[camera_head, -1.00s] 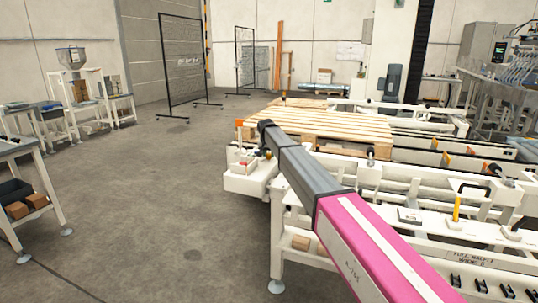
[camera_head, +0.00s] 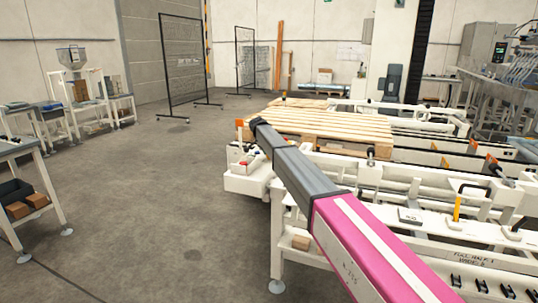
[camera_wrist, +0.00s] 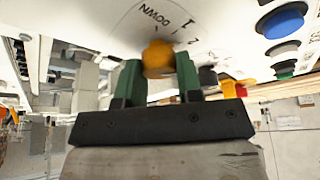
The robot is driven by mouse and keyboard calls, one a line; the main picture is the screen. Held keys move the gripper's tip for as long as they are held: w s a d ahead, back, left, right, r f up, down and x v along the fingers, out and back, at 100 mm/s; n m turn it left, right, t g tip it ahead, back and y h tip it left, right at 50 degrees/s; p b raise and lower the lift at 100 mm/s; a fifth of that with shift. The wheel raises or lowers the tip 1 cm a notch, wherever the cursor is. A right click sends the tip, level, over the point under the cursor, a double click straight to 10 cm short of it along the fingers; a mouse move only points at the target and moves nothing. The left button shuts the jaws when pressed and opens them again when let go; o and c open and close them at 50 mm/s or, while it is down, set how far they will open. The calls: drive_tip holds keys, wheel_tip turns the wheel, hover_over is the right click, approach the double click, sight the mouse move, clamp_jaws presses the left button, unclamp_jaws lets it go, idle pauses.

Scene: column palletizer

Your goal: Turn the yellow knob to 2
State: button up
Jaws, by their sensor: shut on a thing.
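The yellow knob (camera_wrist: 157,56) shows in the wrist view at the top middle, on a white panel with dial marks. The word DOWN, a 1 and what looks like a 2 are printed around it; the view is tilted, and I cannot tell which mark the knob points at. My gripper (camera_wrist: 158,68) has its two green fingers on either side of the knob, shut on it. In the head view, my arm reaches to the white control box (camera_head: 247,184) beside the pallet; the fingers and knob are hidden or too small to make out there.
In the wrist view, a blue button (camera_wrist: 284,20), a green button (camera_wrist: 285,66) and a red-yellow control (camera_wrist: 243,86) sit right of the knob. In the head view, a wooden pallet (camera_head: 320,123) lies on the white conveyor behind the arm. The floor to the left is open.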

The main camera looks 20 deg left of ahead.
drive_tip(key=shift+m, duration=0.3)
idle(0.4)
drive_tip(key=o, duration=0.9)
drive_tip(key=v, duration=1)
drive_tip(key=shift+a+r, duration=0.15)
drive_tip(key=shift+r, duration=0.25)
drive_tip(key=shift+s, duration=0.15)
